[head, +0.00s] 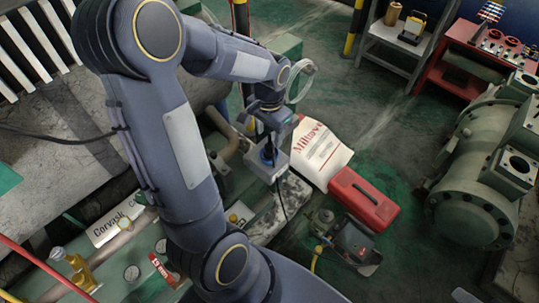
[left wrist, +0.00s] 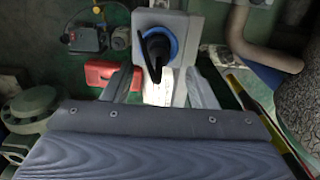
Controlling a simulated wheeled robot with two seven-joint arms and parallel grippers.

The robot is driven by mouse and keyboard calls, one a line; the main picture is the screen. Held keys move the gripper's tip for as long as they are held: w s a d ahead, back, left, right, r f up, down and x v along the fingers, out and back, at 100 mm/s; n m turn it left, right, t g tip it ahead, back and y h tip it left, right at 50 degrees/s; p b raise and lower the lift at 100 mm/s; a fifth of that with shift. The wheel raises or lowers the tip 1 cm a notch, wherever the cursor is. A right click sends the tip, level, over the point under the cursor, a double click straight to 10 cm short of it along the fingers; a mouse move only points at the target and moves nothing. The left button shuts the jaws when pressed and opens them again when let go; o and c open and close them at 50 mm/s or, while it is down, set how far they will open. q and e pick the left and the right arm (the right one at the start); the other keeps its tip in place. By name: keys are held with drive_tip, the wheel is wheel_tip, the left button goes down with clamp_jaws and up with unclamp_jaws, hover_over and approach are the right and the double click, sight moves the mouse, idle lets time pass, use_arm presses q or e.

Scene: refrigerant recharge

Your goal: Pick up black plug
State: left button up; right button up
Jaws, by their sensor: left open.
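The black plug (left wrist: 156,47) sits in a blue ring on a grey box (left wrist: 180,22) in the left wrist view, with a black stem or cable running down from it. In the head view the grey box (head: 268,166) with its blue ring stands below my left gripper (head: 270,128), and a black cable hangs from it. My left gripper (left wrist: 160,86) is open, with one finger on each side of the box's lower part in the wrist view. The plug lies between the fingers' lines, and I see no grip on it. In the head view the plug is mostly hidden. My right gripper is not in view.
A white bag (head: 318,150) and a red case (head: 362,198) stand on the floor right of the box. A small pump (head: 345,240) is nearer. A large green machine (head: 480,165) is at right. Pipes and a green unit lie at lower left.

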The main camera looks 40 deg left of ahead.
sight(269, 145)
use_arm(q)
wheel_tip(269, 145, down, 6)
drive_tip(key=shift+f+b, duration=0.1)
drive_tip(key=shift+b, duration=0.55)
drive_tip(key=shift+c, duration=0.4)
drive_tip(key=shift+d, duration=0.1)
drive_tip(key=c, duration=0.9)
